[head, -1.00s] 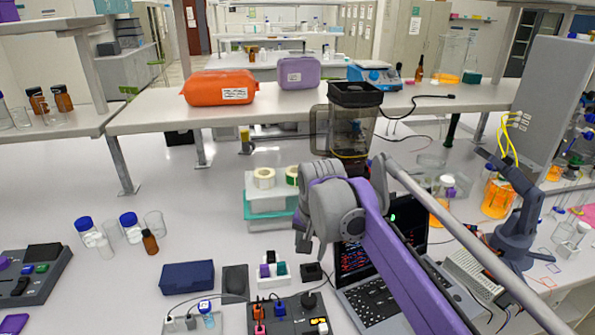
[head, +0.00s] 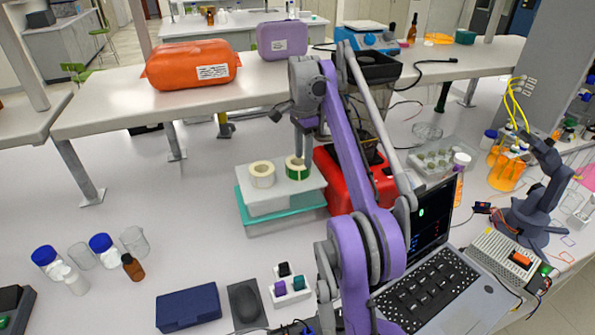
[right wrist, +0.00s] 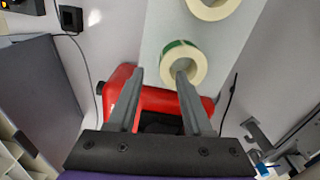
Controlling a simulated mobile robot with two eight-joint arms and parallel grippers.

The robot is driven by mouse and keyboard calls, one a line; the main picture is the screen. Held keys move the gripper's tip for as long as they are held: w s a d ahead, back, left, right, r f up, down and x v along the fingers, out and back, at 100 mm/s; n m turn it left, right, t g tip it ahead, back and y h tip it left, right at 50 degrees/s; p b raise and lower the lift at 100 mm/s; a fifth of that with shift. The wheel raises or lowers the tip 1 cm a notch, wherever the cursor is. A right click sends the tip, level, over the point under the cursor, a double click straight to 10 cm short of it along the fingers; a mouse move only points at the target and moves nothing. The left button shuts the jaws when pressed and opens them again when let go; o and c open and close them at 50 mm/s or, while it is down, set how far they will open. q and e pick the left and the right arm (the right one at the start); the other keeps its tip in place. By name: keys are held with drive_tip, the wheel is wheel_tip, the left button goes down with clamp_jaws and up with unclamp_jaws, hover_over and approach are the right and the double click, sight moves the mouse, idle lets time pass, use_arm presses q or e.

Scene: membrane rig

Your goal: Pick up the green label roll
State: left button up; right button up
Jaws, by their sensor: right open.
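The green label roll (head: 298,172) is a cream ring with a green side. It lies flat at the right of the white box top (head: 275,199). My right gripper (head: 303,158) points down right by this roll, and its fingers hide part of it. In the right wrist view the open fingers (right wrist: 160,76) are apart with nothing between them. There the roll (right wrist: 183,62) shows just beyond the fingertips, mostly toward the right finger. Whether a finger touches it I cannot tell. My left gripper is not in view.
A second, cream label roll (head: 262,174) lies close to the left on the same box. A teal box (head: 277,222) is below. A red container (head: 340,185) stands close on the right. The laptop (head: 425,285) is in front. Open table lies left of the boxes.

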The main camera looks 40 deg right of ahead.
sight(303, 169)
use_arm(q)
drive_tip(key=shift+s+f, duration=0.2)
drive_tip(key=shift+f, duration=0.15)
use_arm(e)
drive_tip(key=shift+f, duration=0.6)
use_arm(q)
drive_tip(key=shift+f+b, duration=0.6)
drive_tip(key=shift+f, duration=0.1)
use_arm(e)
drive_tip(key=f, duration=0.3)
drive_tip(key=w+f, duration=0.1)
drive_tip(key=shift+d+f, duration=0.2)
drive_tip(key=shift+d, duration=0.05)
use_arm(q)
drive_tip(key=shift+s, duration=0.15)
use_arm(e)
drive_tip(key=shift+s+f, duration=0.2)
drive_tip(key=shift+f, duration=0.1)
drive_tip(key=shift+w, duration=0.1)
drive_tip(key=shift+c, duration=1.1)
clamp_jaws()
